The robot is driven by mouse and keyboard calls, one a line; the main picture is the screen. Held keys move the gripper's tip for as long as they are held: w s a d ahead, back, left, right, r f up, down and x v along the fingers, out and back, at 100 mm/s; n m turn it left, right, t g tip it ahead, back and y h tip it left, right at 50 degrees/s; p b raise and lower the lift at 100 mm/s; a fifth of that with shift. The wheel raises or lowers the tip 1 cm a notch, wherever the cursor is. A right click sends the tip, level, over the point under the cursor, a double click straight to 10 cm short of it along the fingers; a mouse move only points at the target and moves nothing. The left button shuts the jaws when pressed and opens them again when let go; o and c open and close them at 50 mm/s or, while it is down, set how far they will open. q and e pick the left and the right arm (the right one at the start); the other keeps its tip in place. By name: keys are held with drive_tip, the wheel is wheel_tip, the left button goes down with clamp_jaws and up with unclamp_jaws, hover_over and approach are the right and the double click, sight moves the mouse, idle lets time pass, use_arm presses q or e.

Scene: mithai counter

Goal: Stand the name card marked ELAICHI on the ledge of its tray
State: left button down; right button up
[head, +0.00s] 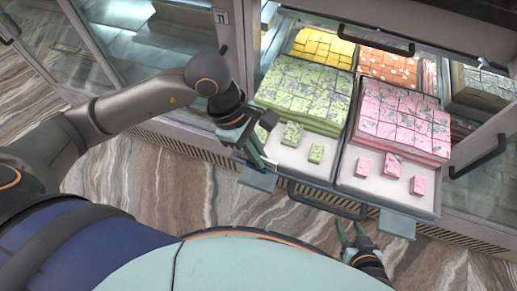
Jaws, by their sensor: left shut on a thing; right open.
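My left gripper (252,153) is at the front left corner of the tray of green sweets (305,170). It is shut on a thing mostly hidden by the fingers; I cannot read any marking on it. A grey-blue ledge plate (258,179) juts out just below the fingertips. A similar ledge plate (397,223) juts out below the tray of pink sweets (372,197). No lettering reading ELAICHI is legible. My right gripper (352,232) is open and empty, low in front of the drawer, between the two plates and nearer the right one.
Trays of yellow sweets (322,47) and orange sweets (388,68) stand behind. Loose green pieces (316,153) and pink pieces (391,167) lie at the tray fronts. A dark drawer handle (328,208) crosses the front. Glass cabinet doors (135,50) stand at left.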

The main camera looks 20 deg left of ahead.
use_arm(q)
wheel_tip(320, 180, down, 4)
drive_tip(key=shift+r+b, duration=0.1)
drive_tip(key=shift+b, duration=0.8)
wheel_tip(320, 180, down, 2)
drive_tip(key=shift+b, duration=0.85)
drive_tip(key=shift+f+b, duration=0.5)
drive_tip(key=shift+b, duration=0.05)
drive_tip(key=c, duration=0.9)
unclamp_jaws()
drive_tip(key=v, duration=1.2)
drive_tip(key=shift+r, duration=0.35)
